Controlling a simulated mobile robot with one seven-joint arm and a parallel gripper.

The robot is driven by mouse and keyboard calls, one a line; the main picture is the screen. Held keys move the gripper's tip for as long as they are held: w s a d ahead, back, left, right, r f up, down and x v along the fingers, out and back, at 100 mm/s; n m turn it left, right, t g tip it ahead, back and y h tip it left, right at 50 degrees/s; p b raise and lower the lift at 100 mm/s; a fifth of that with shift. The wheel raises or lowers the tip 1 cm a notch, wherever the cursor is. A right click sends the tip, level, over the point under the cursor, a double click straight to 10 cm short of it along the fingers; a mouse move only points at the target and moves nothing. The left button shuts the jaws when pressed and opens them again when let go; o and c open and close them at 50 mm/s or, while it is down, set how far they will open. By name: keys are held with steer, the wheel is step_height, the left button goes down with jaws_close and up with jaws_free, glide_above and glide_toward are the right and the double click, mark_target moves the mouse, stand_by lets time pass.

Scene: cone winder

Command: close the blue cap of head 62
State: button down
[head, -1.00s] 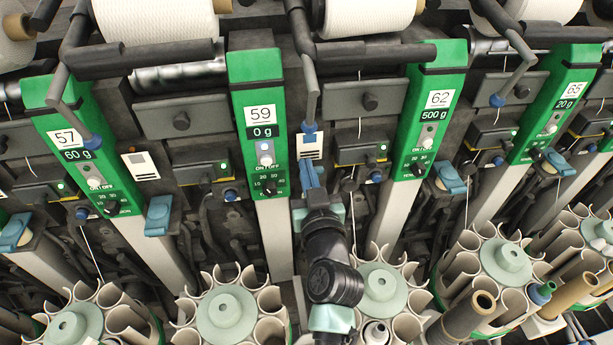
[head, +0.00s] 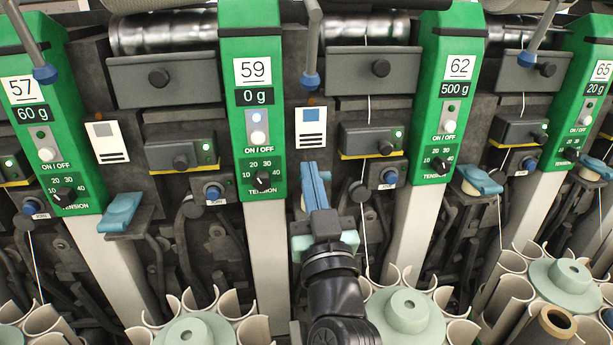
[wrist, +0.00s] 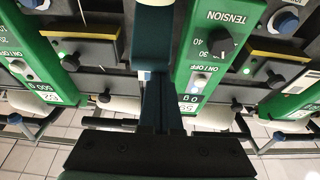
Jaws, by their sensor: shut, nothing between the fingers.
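The green panel of head 62 (head: 447,100) stands right of centre in the head view, with its 500 g display. A blue cap (head: 480,180) sits low at its right side, on a small bracket. My gripper (head: 315,185) points up at the machine between panels 59 and 62, closer to 59, its blue fingers together and empty. It is well left of that cap. In the wrist view, which is upside down, my dark fingers (wrist: 158,105) fill the middle, with a pale and teal part (wrist: 153,20) above them; I cannot tell what it is.
Panel 59 (head: 252,100) is close to the left of my gripper. A join button (head: 388,178) and a tension box (head: 372,138) are to its right. Rings of upright tubes (head: 405,312) stand below. Another blue cap (head: 122,212) is beside panel 57.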

steer(key=f+t+b, duration=0.1)
steer(key=b, duration=0.3)
steer(key=s+f+t+b, duration=0.1)
steer(key=b, duration=0.3)
steer(key=shift+f, duration=0.3)
steer(key=shift+s+d+f+b, duration=0.15)
steer(key=shift+f+b, duration=0.1)
steer(key=shift+b, duration=0.9)
steer(key=s+d+f, duration=0.1)
steer(key=s+d, duration=0.2)
steer(key=s, duration=1.1)
steer(key=s+a+r+m+t+h+p, duration=0.1)
steer(key=s+r+t+h+p, duration=0.1)
steer(key=r+p, duration=1.3)
steer(key=s+a+r+m+t+h+p, duration=0.1)
steer(key=r+p, duration=1.5)
steer(key=r, duration=2)
steer(key=shift+s+t+h, duration=0.6)
